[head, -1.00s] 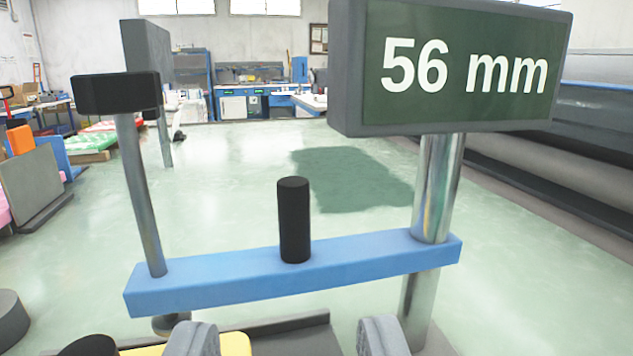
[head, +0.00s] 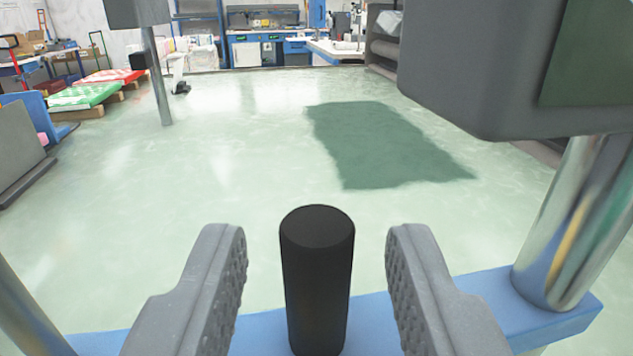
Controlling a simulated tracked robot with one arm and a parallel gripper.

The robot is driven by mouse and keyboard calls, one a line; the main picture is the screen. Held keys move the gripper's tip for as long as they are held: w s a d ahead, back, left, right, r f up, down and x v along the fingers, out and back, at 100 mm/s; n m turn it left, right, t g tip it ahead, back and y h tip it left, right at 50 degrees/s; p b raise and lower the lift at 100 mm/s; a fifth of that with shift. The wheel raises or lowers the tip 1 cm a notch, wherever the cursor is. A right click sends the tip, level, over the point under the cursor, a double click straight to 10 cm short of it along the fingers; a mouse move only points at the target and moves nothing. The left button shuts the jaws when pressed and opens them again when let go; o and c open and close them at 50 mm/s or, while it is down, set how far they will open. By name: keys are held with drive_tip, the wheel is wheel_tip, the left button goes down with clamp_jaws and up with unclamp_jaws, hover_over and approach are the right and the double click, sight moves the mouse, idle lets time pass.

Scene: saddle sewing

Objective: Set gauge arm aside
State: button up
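The gauge arm is a blue bar (head: 490,290) that crosses the bottom of the view. A black upright cylindrical grip (head: 318,285) stands on its middle. A shiny metal post (head: 575,225) meets the bar near its right end, and a thinner metal rod (head: 22,310) shows at the lower left. My gripper (head: 317,265) is open, with one grey ridged finger on each side of the black grip. A gap shows between the grip and each finger. The bar's left end and the grip's foot are partly hidden.
A large dark grey display box (head: 470,75) hangs close at the upper right, on the post. Another post (head: 157,80) stands further back at left. Green and red pads (head: 85,95) lie on pallets at far left. The pale green floor (head: 230,160) beyond is clear.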

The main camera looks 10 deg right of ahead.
drive_tip(key=shift+x, duration=1.15)
drive_tip(key=shift+c, duration=0.3)
clamp_jaws()
